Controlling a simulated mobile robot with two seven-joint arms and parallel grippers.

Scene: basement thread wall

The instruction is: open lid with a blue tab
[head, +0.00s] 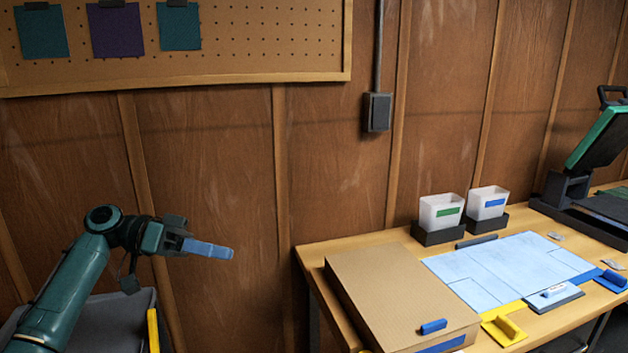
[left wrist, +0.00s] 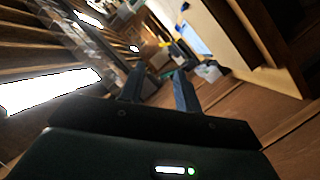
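A brown cardboard box (head: 395,285) stands at the near left end of the wooden workbench, its flat lid closed. A blue tab (head: 433,327) sits on the lid near its front edge. A blue strip shows on the front side, partly cut off by the frame. My left gripper (head: 225,252) is in the air left of the bench, well apart from the box and pointing right. In the left wrist view its two fingers (left wrist: 158,85) stand apart with nothing between them. My right gripper is not in view.
Light blue sheets (head: 505,267) lie right of the box, with yellow and blue handled tools at the front. Two white bins (head: 441,212) stand behind. A green press (head: 600,140) is at far right. A grey container (head: 110,320) stands below my left arm.

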